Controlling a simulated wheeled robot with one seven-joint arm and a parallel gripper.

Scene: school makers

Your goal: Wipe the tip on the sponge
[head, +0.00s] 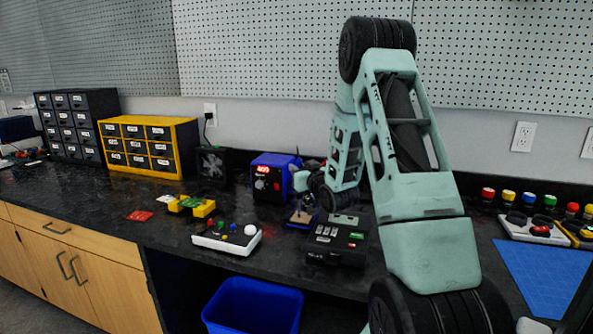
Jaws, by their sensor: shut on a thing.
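A blue soldering station (270,178) with a red display stands on the dark bench, left of my arm. Just right of it and nearer the front is a small dark blue stand (300,224) with a tan patch, which looks like the sponge (303,216). My gripper (306,190) is low over the bench, close above and behind this stand, pointing down and left. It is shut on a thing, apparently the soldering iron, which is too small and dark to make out. The tip cannot be seen clearly, so I cannot tell whether it touches the sponge.
A black tray (334,240) with small parts sits right of the stand. A white board (226,240) with coloured knobs and yellow blocks (192,205) lie to the left. Yellow drawers (148,145) stand further back. A blue mat (545,275) is at right. A blue bin (254,306) is below.

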